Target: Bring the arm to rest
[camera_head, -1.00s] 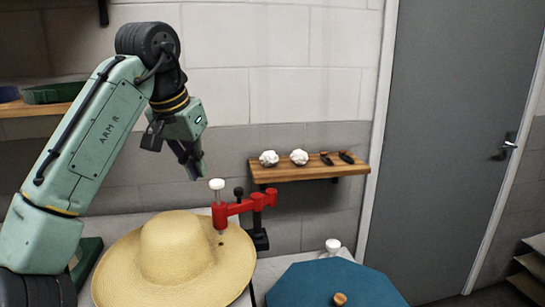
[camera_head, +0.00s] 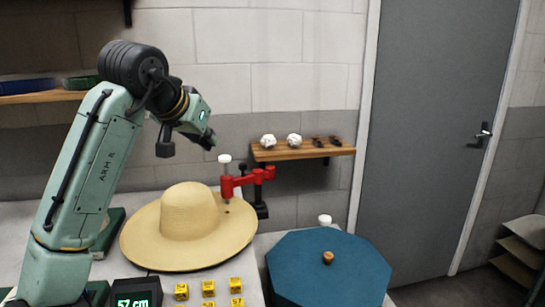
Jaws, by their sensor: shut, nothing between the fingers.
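My arm (camera_head: 88,170) rises at the left and bends over toward the middle of the picture. My gripper (camera_head: 208,141) is at its end, raised in the air above the straw hat and up and left of the red press. Its fingers are small in the picture and look closed, with nothing held. The gripper is apart from everything around it.
A blue octagonal lid (camera_head: 325,268) is at the lower right. Yellow blocks (camera_head: 208,289) and a display (camera_head: 136,296) are in front. A wall shelf (camera_head: 300,152) holds white lumps.

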